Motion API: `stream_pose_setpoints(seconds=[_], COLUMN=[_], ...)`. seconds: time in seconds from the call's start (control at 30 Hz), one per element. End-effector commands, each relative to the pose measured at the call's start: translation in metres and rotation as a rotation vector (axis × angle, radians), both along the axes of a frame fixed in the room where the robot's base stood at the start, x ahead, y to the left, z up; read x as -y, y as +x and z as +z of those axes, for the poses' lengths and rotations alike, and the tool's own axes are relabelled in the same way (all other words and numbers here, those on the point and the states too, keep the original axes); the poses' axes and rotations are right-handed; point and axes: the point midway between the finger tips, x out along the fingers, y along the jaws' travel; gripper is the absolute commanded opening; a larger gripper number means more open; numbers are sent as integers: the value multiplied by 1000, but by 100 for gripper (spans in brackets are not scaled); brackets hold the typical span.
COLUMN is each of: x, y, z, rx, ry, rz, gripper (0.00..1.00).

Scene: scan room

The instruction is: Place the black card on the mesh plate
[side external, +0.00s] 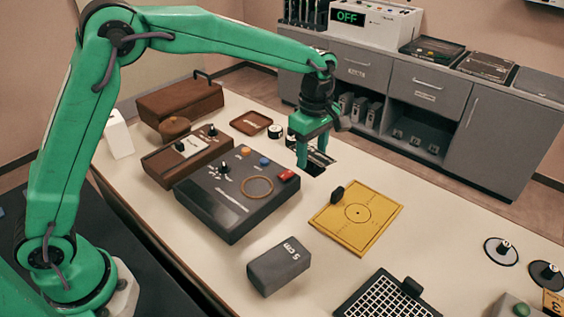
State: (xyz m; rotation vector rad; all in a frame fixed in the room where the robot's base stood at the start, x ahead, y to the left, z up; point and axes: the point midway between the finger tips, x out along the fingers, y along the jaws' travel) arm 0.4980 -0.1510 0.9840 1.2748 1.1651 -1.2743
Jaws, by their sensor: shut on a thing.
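My gripper (314,150) points down over the far middle of the table, behind the dark control box. It is shut on the black card (320,162), a flat dark piece with pale markings, partly hidden by the green fingers. I cannot tell whether the card touches the table or is just above it. The mesh plate (408,288), a black frame around a pale grid with a black tab at its far corner, lies at the front edge of the picture, cut off below. My gripper is well behind and left of it.
A dark control box (225,215) with knobs and a yellow plate (373,232) with an upright black tab are nearby. A grey block (279,267) sits left of the mesh plate. Round black-knobbed discs (501,252) are at right. Bare table lies behind the yellow plate.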

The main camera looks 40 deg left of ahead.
Motion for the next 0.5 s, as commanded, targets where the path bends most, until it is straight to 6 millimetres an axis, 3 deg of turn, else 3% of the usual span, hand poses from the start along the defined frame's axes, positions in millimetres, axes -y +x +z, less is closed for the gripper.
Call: stream_pose_setpoints(seconds=[0.27,0.5], x=[86,157], y=[-33,-75], z=[3,5], rx=[1,1], ry=[-1,-1], rz=[-157,-295], gripper=[24,24])
